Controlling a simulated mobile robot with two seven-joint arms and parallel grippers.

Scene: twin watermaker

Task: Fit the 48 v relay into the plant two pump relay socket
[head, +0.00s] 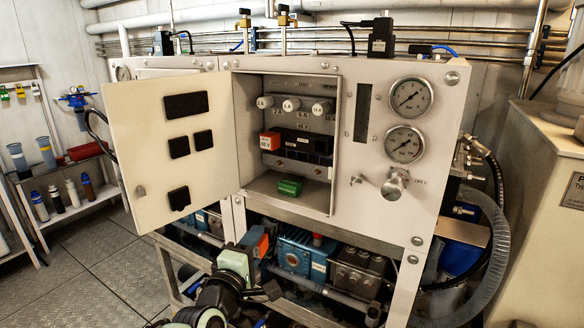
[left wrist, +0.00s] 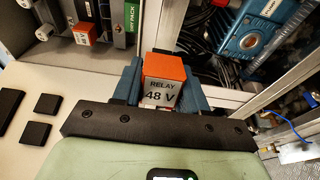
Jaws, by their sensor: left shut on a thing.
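My left gripper (head: 254,250) is low in front of the open cabinet, below its lower edge. It is shut on an orange relay (head: 263,245); in the left wrist view this relay (left wrist: 165,68) has a label reading "RELAY 48 V" and sits between the two blue-grey fingers. Inside the cabinet is a row of dark relay sockets (head: 305,145). Another orange relay (head: 270,140) with a white label sits at the left end of that row; an orange relay also shows in the left wrist view (left wrist: 84,33). Socket labels are too small to read. My right gripper is not in view.
The cabinet door (head: 160,150) stands open to the left. A green pack (head: 290,186) lies on the cabinet floor, below the sockets. White round knobs (head: 291,104) stick out above them. A blue pump (head: 303,252) and pipes lie under the cabinet, close to the gripper.

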